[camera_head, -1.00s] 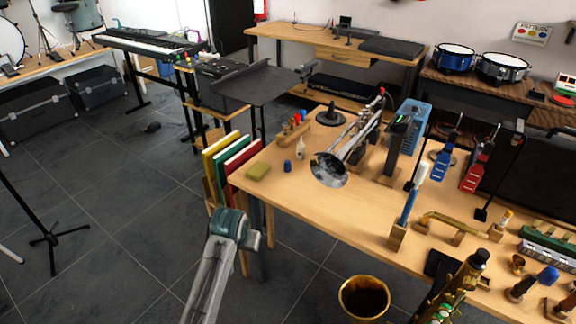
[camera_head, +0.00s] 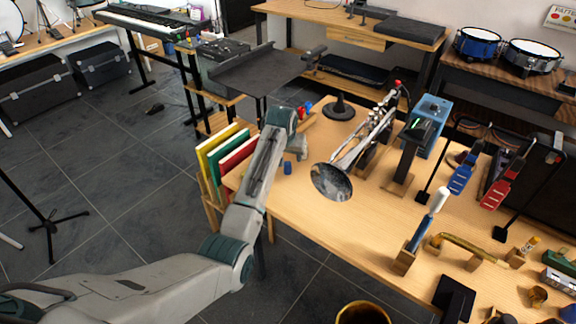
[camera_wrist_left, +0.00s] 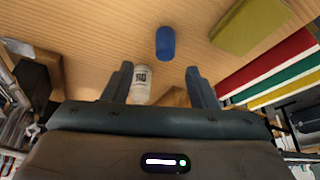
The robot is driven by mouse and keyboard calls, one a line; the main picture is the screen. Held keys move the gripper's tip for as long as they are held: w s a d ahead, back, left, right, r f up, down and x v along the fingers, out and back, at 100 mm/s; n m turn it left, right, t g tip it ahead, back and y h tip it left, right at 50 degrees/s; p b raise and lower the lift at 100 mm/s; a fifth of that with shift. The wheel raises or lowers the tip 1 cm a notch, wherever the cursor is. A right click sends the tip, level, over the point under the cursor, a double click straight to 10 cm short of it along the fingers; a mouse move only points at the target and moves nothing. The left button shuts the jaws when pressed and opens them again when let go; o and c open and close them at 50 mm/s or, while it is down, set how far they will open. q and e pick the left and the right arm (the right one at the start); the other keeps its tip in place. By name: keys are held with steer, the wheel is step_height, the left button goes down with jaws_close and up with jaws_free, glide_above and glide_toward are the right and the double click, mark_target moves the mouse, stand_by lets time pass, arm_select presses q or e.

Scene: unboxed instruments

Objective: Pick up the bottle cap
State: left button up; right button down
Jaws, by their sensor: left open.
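A small blue bottle cap (camera_head: 287,168) stands on the near left part of the wooden table (camera_head: 300,208). In the left wrist view the blue cap (camera_wrist_left: 165,43) lies just beyond the fingertips, between their lines and apart from them. A small white bottle (camera_wrist_left: 140,85) with dark print shows between the fingers there; in the head view my arm hides it. My left gripper (camera_wrist_left: 159,68) is open and empty. In the head view my left gripper (camera_head: 300,146) is over the table's left end, above and beside the cap. My right gripper is not in view.
A trumpet (camera_head: 332,181) on a stand is right of the cap. An olive block (camera_wrist_left: 250,25) lies near the cap in the wrist view. Colored folders (camera_head: 225,152) stand in a rack at the table's left end.

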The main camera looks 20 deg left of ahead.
mark_target(288, 163)
arm_select(q)
steer(key=x, duration=0.3)
steer(key=p+x, duration=0.1)
steer(key=x, duration=0.1)
steer(key=shift+s+a+f, duration=0.1)
steer(key=shift+s+a, duration=0.15)
steer(key=shift+a, duration=0.05)
steer(key=shift+w+f, duration=0.15)
steer(key=shift+f, duration=0.25)
steer(key=shift+w+f, duration=0.1)
steer(key=shift+f, duration=0.05)
steer(key=c, duration=0.9)
steer(key=shift+c, duration=0.9)
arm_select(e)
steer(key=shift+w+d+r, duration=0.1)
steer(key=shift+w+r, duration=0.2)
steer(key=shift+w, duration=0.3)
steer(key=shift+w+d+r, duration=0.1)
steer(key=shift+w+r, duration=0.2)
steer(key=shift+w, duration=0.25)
